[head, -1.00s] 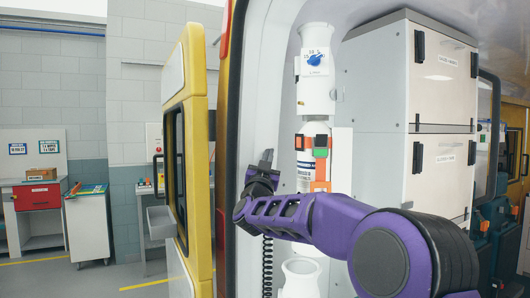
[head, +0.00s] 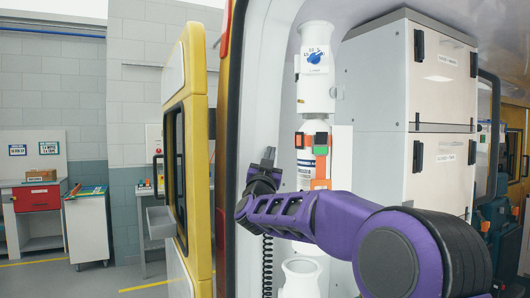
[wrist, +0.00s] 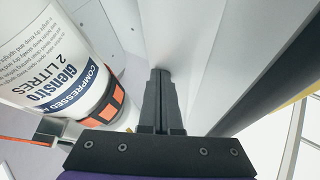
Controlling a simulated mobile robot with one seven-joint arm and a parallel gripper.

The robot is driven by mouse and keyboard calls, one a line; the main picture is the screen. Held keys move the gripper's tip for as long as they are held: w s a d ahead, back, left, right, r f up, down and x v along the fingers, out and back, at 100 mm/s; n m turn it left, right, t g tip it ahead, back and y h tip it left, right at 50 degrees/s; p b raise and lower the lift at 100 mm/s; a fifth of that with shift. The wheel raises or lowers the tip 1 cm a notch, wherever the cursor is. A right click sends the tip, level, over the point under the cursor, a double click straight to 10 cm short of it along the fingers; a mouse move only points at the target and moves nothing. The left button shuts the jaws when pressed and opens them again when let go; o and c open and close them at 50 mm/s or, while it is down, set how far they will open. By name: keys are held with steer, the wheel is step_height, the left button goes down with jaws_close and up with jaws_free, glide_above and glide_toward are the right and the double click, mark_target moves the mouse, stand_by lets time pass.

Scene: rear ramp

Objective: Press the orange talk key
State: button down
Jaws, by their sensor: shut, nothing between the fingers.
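My gripper (head: 267,157) is shut and empty, its fingertips pointing up beside the white inner wall of the vehicle's door frame. In the wrist view the closed black fingers (wrist: 160,100) point along a pale wall panel, with nothing between them. A black coiled cord (head: 267,268) hangs below my wrist. No talk key is plainly visible in the wrist view.
A white gas cylinder (head: 305,170) with orange straps stands right of my gripper; its label shows close by in the wrist view (wrist: 55,75). White cabinets (head: 375,100) stand further right. The open yellow door (head: 195,90) is on the left.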

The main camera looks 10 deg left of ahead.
steer(key=s+d+b, duration=0.3)
steer(key=s+b, duration=0.2)
steer(key=shift+d, duration=0.2)
stand_by(0.5)
